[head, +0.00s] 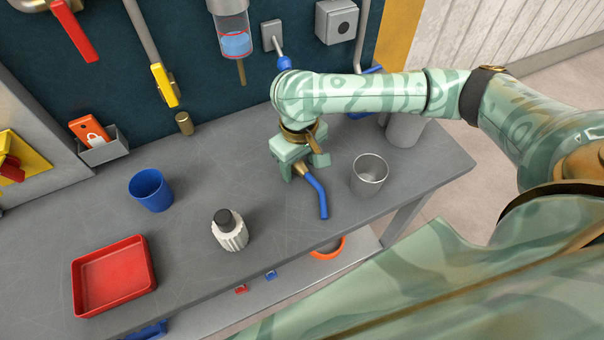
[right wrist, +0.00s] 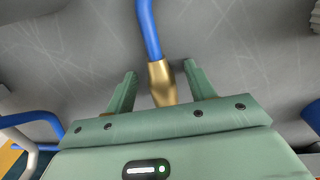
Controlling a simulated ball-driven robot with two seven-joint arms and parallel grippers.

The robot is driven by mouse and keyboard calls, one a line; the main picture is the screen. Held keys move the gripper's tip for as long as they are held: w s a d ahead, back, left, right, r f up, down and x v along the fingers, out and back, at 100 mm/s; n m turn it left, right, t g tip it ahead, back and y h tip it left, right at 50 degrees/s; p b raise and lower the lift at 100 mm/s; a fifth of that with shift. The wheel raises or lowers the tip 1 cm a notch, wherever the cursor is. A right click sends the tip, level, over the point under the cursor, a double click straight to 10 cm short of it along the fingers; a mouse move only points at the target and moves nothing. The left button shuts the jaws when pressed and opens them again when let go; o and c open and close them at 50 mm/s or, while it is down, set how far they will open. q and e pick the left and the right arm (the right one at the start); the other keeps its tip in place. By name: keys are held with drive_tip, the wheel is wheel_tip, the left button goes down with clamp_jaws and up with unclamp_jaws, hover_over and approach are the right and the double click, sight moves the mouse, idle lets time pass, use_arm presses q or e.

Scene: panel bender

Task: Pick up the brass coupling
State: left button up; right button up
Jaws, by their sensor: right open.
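A brass coupling (head: 300,170) joined to a short blue tube (head: 318,195) is on the grey workbench (head: 190,255). My right gripper (head: 304,166) is over it, pointing down with its jaws open. In the right wrist view the coupling (right wrist: 162,84) lies between the two fingers (right wrist: 160,78), with a gap on each side. Its near end is hidden by the gripper body. The blue tube (right wrist: 149,28) leads away from it beyond the fingertips. My left gripper is out of view.
A metal cup (head: 369,174) stands right of the gripper. A small brass cylinder (head: 184,124) is by the back panel. The bench between is clear.

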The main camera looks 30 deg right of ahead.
drive_tip(key=shift+r, duration=0.15)
drive_tip(key=c, duration=1)
